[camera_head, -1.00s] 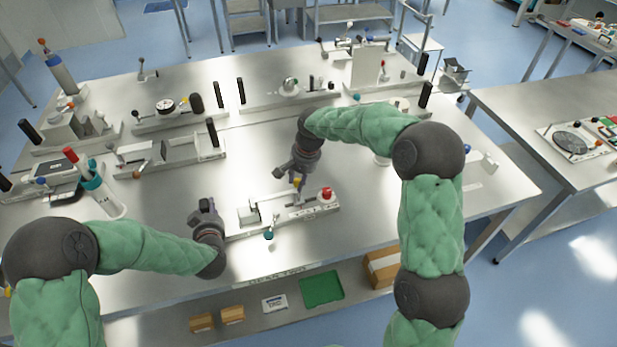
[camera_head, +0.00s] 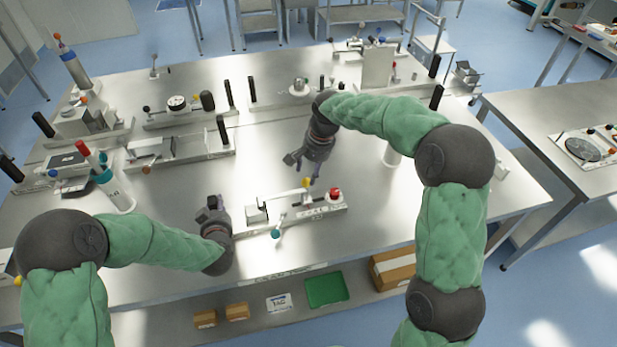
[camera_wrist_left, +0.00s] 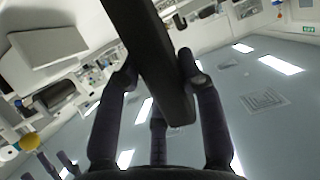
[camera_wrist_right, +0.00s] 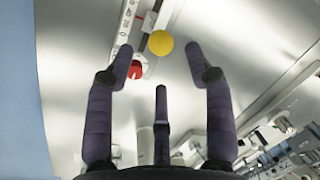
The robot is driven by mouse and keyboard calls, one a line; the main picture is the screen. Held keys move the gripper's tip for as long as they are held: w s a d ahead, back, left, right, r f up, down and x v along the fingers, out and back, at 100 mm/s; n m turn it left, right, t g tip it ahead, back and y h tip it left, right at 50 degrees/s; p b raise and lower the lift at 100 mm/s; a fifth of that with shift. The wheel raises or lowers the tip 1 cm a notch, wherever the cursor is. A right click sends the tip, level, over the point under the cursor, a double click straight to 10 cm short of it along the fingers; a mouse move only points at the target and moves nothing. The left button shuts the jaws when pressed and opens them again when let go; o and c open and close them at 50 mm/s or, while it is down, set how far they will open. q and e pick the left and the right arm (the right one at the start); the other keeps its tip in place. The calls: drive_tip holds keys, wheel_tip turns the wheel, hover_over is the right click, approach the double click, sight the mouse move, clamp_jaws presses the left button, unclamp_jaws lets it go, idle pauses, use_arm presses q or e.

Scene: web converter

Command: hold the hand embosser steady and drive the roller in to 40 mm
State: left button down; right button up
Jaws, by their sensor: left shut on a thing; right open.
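The hand embosser (camera_head: 290,216) lies near the table's front middle, a pale metal base with a red knob (camera_head: 335,193), a teal knob (camera_head: 276,233) and a yellow ball knob (camera_head: 307,183). My left gripper (camera_head: 214,207) is at its left end, shut on a dark bar-like handle. The dark handle (camera_wrist_left: 150,55) runs between the fingers in the left wrist view. My right gripper (camera_head: 303,170) is open and empty just behind the yellow knob. In the right wrist view the yellow knob (camera_wrist_right: 161,43) appears between the fingertips, apart from them. The roller itself is hard to make out.
A white bottle with a teal collar (camera_head: 115,190) stands at left. Bare table (camera_head: 390,225) lies right of the embosser. A shelf below holds a green tray (camera_head: 327,290) and boxes.

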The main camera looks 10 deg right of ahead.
use_arm(q)
drive_tip(key=shift+s+f, duration=0.45)
drive_tip(key=shift+f, duration=0.3)
use_arm(e)
wheel_tip(320, 180, up, 7)
drive_tip(key=d, duration=0.1)
drive_tip(key=shift+s+f, duration=0.15)
drive_tip(key=shift+s, duration=0.25)
use_arm(q)
drive_tip(key=shift+w+r, duration=0.1)
drive_tip(key=shift+r, duration=0.25)
use_arm(e)
drive_tip(key=shift+w, duration=0.1)
use_arm(q)
drive_tip(key=c, duration=0.8)
unclamp_jaws()
drive_tip(key=shift+o, duration=0.4)
drive_tip(key=shift+w+r, duration=0.2)
drive_tip(key=shift+r, duration=0.1)
drive_tip(key=shift+r, duration=0.1)
drive_tip(key=v, duration=1.2)
